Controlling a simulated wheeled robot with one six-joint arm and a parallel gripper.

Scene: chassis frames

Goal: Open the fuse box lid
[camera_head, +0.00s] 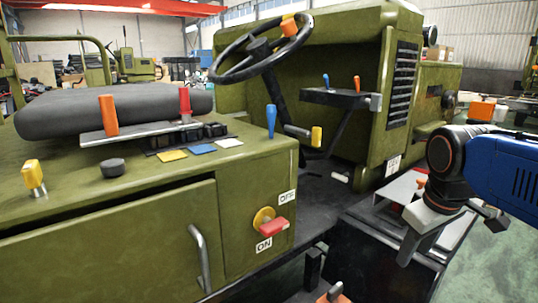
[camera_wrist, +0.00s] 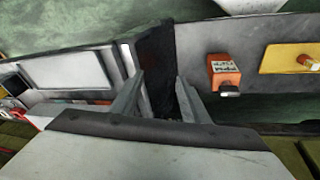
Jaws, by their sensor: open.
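My gripper (camera_head: 455,240) hangs at the right in the head view, over a dark low unit beside the vehicle. In the wrist view its two fingers (camera_wrist: 160,82) are apart with nothing between them, over a dark gap. A grey box with a pale rectangular panel (camera_wrist: 75,69) lies left of the fingers in the wrist view. It may be the fuse box lid, but I cannot tell for sure. In the head view, a grey-topped unit (camera_head: 456,228) is partly hidden by my gripper.
An orange block (camera_wrist: 224,72) and a yellow plate (camera_wrist: 290,58) lie right of the fingers. The green console has a red-handled ON/OFF switch (camera_head: 270,226), levers and a metal door handle (camera_head: 200,258). The steering wheel (camera_head: 261,50) is farther back. Green floor is open at far right.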

